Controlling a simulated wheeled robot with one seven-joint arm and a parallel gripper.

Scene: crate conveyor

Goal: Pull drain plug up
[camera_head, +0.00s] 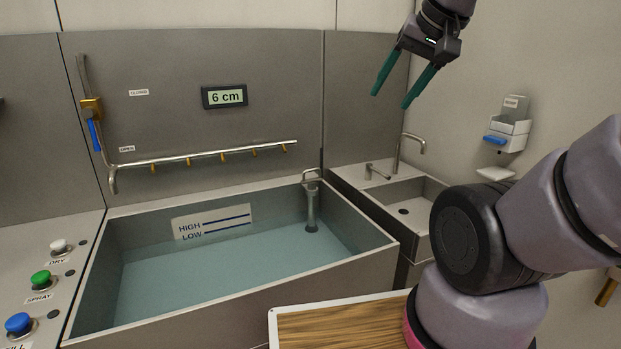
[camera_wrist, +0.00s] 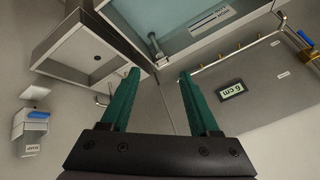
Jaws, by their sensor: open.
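The drain plug (camera_head: 312,212) is an upright grey post with a loop handle on top, standing at the right end of the basin (camera_head: 240,305). Its lower end is in the water. It also shows small in the wrist view (camera_wrist: 154,46). My gripper (camera_head: 390,90) is open and empty, with green fingers, high in the air above and to the right of the plug. In the wrist view its fingers (camera_wrist: 158,95) are spread apart with nothing between them. The basin holds shallow water (camera_head: 215,270) below the LOW line of the level label (camera_head: 212,222).
A small sink (camera_head: 425,185) with a tap (camera_head: 408,145) stands right of the basin. A spray pipe (camera_head: 205,158) with a blue-handled valve (camera_head: 95,135) is on the back wall. A display (camera_head: 225,97) reads 6 cm. A soap dispenser (camera_head: 508,130) hangs at right. Buttons (camera_head: 40,280) are at left.

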